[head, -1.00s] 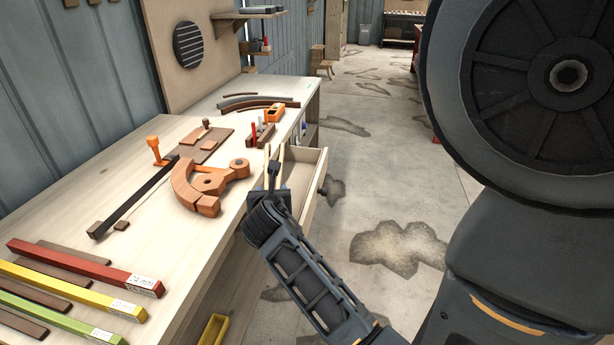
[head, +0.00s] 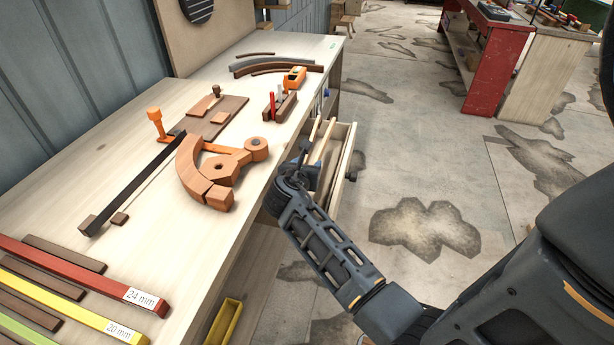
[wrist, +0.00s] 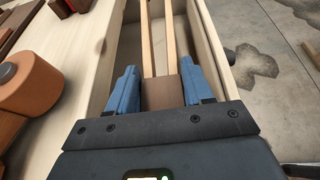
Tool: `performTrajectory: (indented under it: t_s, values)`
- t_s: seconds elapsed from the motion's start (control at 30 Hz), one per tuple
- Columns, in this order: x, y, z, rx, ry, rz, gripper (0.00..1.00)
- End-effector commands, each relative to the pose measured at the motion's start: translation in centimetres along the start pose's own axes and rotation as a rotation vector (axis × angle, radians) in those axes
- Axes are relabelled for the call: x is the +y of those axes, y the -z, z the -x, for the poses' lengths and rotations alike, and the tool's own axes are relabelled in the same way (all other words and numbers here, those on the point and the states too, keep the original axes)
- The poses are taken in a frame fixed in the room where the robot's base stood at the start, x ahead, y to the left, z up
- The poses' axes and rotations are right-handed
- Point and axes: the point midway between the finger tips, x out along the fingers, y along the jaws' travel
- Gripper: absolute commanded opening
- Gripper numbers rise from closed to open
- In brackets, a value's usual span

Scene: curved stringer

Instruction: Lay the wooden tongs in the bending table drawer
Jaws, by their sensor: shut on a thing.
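The wooden tongs (wrist: 146,45) show in the wrist view as two pale parallel strips joined at a brown block (wrist: 161,92). My gripper (wrist: 161,85) has its blue fingers on either side of that block and is shut on it. The tongs point away from me over the open drawer (wrist: 206,47) of the bending table. In the head view the tongs (head: 321,139) stand at a slant above the drawer (head: 346,160), with my gripper (head: 305,175) at their lower end. Whether the tongs touch the drawer floor I cannot tell.
The bending table top (head: 130,205) carries an orange curved form (head: 190,170), a dark bar, and red (head: 75,270) and yellow strips near the front. A small rack (head: 280,105) stands at the table edge beside the drawer. The floor right of the drawer is clear.

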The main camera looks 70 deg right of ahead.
Motion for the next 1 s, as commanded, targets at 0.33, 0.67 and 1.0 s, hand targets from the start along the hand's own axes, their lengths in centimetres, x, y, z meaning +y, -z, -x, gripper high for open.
performTrajectory:
  t_s: [0.33,0.67,1.0]
  values:
    - [-0.1,3.4,-1.4,0.001,0.001,0.001,0.15]
    - [0.0,3.6,-1.5,0.0,0.0,0.0,0.15]
    - [0.0,4.5,-1.8,0.0,0.0,0.001,0.15]
